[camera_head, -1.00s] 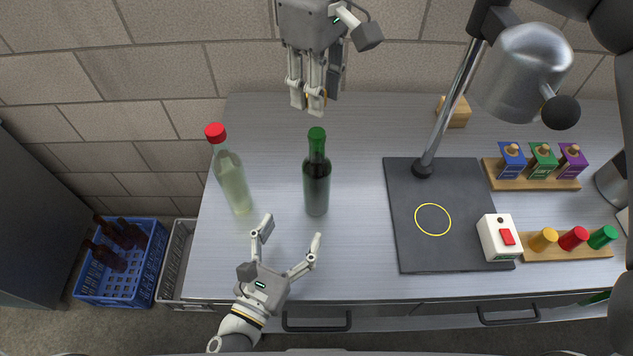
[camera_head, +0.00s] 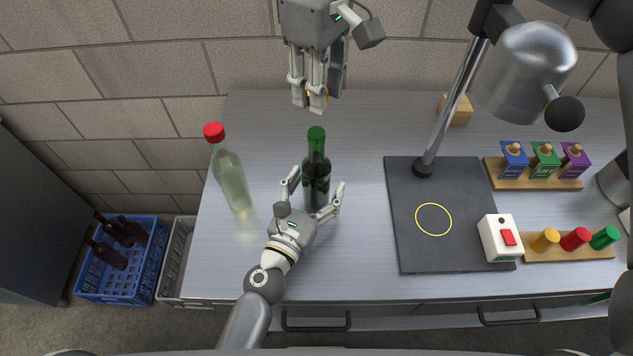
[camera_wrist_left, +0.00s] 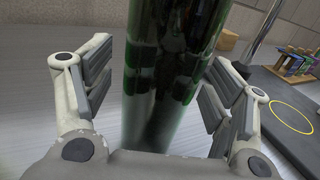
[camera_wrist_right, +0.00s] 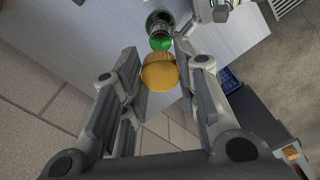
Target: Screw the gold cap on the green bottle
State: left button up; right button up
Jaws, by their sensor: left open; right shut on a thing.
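The green bottle (camera_head: 316,178) stands upright on the metal bench, its neck top bright green. My left gripper (camera_head: 314,192) is open, with one finger on each side of the bottle's body. In the left wrist view the green bottle (camera_wrist_left: 172,75) fills the middle between the open fingers, with a gap on each side. My right gripper (camera_head: 311,107) points down above and behind the bottle. The right wrist view shows it shut on the gold cap (camera_wrist_right: 160,71), apart from the bottle's bright green top (camera_wrist_right: 160,40) beyond.
A clear bottle with a red cap (camera_head: 231,178) stands left of the green bottle. To the right are a dark mat (camera_head: 408,245) with a lamp (camera_head: 522,72), a switch box (camera_head: 499,238) and two wooden racks (camera_head: 540,184). A blue crate (camera_head: 118,287) is on the floor.

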aim_at(317, 133)
pick_arm(q)
jog(key=shift+w, duration=0.1)
jog(key=c, duration=1.5)
jog(key=shift+c, duration=0.3)
pick_arm(e)
jog(key=shift+f, duration=2.5)
jog(key=shift+f, duration=1.45)
pick_arm(q)
grip_shut()
pick_arm(e)
jog(key=shift+o, duration=1)
jog(key=o, duration=0.4)
